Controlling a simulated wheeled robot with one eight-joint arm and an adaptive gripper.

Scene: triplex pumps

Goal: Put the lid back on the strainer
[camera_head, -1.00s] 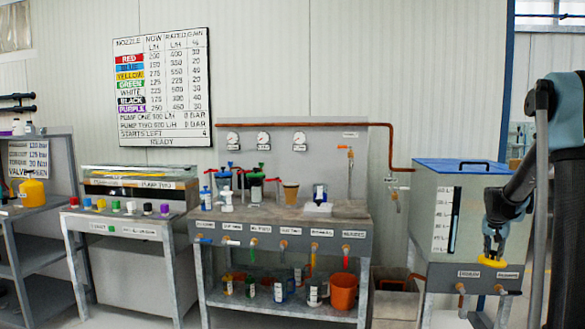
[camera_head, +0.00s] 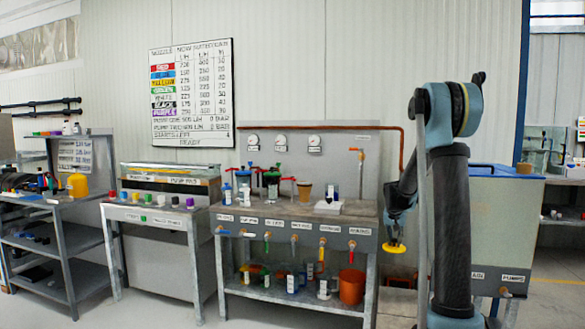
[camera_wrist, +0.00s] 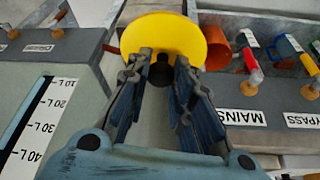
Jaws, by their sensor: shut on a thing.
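My gripper (camera_head: 394,236) is shut on a round yellow lid (camera_head: 394,247). It holds the lid flat in the air in front of the bench's right end, left of the tank. In the wrist view the fingers of my gripper (camera_wrist: 161,68) close on a dark knob in the middle of the yellow lid (camera_wrist: 165,30). An open-topped amber cup (camera_head: 304,194) stands on the middle bench, to the left of my gripper; it may be the strainer, but it is too small to be sure.
The bench (camera_head: 265,212) carries green-topped and blue-topped vessels, bottles and a white tray (camera_head: 328,208). Valve handles hang along its front. A copper pipe (camera_head: 401,150) drops at its right end. The tank (camera_head: 507,225) stands right. The floor in front is clear.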

